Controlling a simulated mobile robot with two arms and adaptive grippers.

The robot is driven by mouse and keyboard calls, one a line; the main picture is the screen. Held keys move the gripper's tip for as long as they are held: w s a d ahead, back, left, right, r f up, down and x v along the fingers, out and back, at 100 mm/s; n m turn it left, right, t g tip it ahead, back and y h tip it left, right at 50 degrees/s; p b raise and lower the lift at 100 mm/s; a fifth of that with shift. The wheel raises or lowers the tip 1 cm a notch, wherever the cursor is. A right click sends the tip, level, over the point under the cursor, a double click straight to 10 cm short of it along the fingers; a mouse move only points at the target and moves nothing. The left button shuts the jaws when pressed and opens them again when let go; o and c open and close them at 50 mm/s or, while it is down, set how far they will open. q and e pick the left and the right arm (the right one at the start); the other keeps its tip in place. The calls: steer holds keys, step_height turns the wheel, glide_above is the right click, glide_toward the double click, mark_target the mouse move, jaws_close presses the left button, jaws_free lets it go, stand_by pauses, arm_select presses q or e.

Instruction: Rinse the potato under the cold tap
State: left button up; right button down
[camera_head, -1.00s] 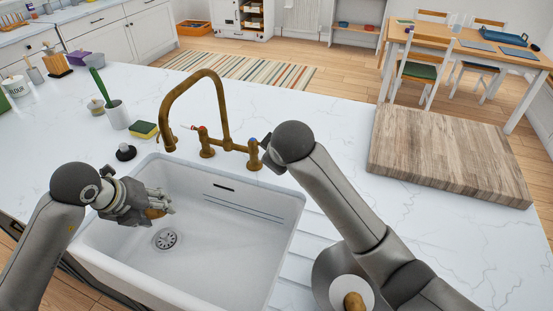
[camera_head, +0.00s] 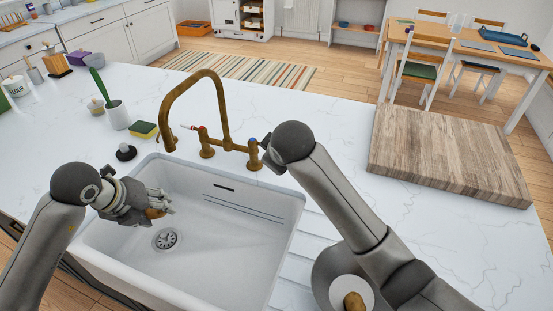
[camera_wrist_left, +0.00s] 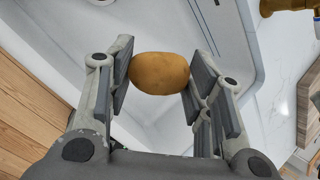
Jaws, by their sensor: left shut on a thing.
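The brown potato (camera_head: 155,213) is held between the fingers of my left gripper (camera_head: 163,203), over the left part of the white sink (camera_head: 220,240). In the left wrist view the potato (camera_wrist_left: 160,73) sits between the two finger pads. The brass tap (camera_head: 224,110) stands behind the sink, its spout end (camera_head: 169,143) behind and above the potato. No water shows from the spout. The tap has a red-marked handle (camera_head: 201,129) at left and a blue-marked handle (camera_head: 252,141) at right. My right gripper (camera_head: 267,158) is mostly hidden behind its wrist, close to the blue-marked handle; contact is unclear.
A drain (camera_head: 165,239) lies in the sink floor. A yellow-green sponge (camera_head: 143,130), a black stopper (camera_head: 126,152) and a white pot (camera_head: 117,115) with a green-handled brush stand left of the tap. A thick wooden board (camera_head: 450,155) lies on the right counter.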

arm_select(q)
steer(key=s+a+r+p, duration=0.1)
steer(key=s+r, duration=0.3)
steer(key=shift+s+a, duration=0.25)
steer(key=shift+s, duration=0.15)
stand_by(1.3)
